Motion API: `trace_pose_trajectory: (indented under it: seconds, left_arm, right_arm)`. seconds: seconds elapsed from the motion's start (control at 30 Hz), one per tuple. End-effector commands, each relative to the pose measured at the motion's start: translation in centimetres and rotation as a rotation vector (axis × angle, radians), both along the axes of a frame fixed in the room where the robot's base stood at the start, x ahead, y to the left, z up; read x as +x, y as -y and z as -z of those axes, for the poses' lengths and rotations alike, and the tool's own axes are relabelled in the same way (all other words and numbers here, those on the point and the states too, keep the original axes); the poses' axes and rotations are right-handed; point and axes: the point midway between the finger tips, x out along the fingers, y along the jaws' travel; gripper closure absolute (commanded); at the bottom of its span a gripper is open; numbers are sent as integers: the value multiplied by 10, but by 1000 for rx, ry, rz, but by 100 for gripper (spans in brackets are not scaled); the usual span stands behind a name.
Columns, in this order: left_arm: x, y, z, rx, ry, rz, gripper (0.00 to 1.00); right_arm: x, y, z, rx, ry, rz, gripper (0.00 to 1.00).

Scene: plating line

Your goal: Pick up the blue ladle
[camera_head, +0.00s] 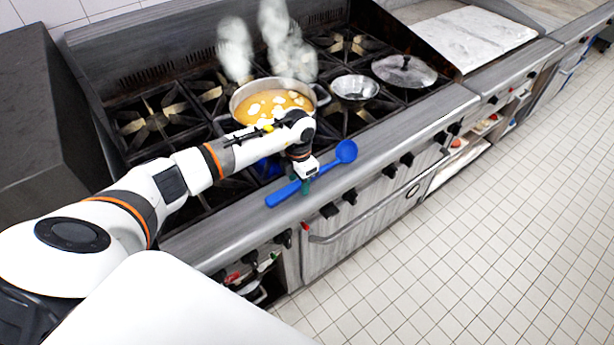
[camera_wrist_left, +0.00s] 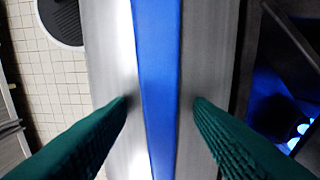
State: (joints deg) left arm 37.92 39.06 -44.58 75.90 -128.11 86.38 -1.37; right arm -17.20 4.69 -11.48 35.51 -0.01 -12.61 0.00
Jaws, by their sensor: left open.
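The blue ladle (camera_head: 332,159) lies on the grey front ledge of the stove, its bowl at the right and its handle running to the lower left. In the left wrist view the blue handle (camera_wrist_left: 157,80) runs top to bottom through the middle. My left gripper (camera_head: 305,186) is over the handle. In the left wrist view its two green fingers (camera_wrist_left: 160,102) are open, one on each side of the handle, with a gap to it on both sides. My right gripper is not in view.
A steaming pot of soup (camera_head: 240,97) stands on the burners behind my left arm. A metal bowl (camera_head: 354,87) and a lidded pan (camera_head: 404,72) stand to its right. Control knobs (camera_head: 349,197) line the stove front. The tiled floor (camera_head: 500,220) is clear.

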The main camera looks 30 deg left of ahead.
Motion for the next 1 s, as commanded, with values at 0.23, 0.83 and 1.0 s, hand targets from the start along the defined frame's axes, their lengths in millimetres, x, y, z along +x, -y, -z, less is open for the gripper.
trace_pose_trajectory:
  seconds: [0.23, 0.83, 1.0]
  left_arm:
    - [0, 0, 0, 0, 0, 0, 69]
    - [1, -1, -18, 0, 4, 2, 100]
    - [1, -1, -52, 2, 7, 2, 100]
  right_arm:
    - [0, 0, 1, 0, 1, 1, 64]
    - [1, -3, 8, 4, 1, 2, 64]
    - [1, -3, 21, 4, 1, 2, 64]
